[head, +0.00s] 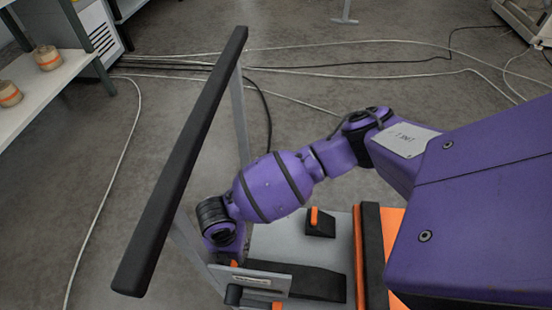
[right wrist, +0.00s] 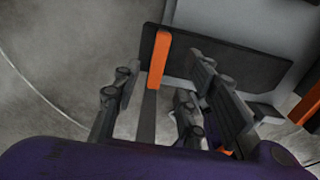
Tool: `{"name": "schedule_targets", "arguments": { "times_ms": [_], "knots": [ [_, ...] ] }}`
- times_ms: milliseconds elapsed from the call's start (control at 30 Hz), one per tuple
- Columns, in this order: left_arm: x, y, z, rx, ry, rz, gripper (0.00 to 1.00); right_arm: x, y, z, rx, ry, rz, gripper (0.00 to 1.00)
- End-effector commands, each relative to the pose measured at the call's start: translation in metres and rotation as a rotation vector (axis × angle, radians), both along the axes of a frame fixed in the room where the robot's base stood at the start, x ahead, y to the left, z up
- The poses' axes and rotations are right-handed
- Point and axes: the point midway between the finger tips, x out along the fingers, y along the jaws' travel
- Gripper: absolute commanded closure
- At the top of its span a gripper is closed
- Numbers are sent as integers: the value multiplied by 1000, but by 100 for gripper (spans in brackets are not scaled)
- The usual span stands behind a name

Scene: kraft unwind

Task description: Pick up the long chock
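The long chock (head: 318,284) is a long dark piece lying on a grey deck at the bottom of the head view, its left part hidden by a small labelled plate. In the right wrist view the long chock (right wrist: 235,62) extends to the right from an upright orange grip (right wrist: 158,58). My right gripper (right wrist: 165,70) is open, one dark finger on each side of the orange grip, with gaps showing. Contact cannot be made out. In the head view my right wrist (head: 222,235) hides most of the gripper. My left gripper is out of view.
A shorter dark chock (head: 320,228) with an orange grip sits farther back on the grey deck (head: 275,240). A long black bar (head: 185,155) on grey posts rises at the left. Cables cross the floor; a white shelf (head: 40,95) stands at far left.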

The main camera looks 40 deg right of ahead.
Motion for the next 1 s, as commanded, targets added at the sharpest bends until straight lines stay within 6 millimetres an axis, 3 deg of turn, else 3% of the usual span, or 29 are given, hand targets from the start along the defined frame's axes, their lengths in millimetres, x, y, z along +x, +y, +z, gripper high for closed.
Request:
{"name": "schedule_targets", "arguments": {
  "times_ms": [33,367,767,1000],
  "knots": [
    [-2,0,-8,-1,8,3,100,-1,0,-10,0,6,0,61],
    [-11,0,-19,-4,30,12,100,-3,1,-40,1,10,-1,61],
    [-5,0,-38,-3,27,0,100,-3,1,-89,1,9,-1,61],
    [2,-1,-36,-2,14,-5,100,-2,1,-91,1,6,-1,61]
  ]
}}
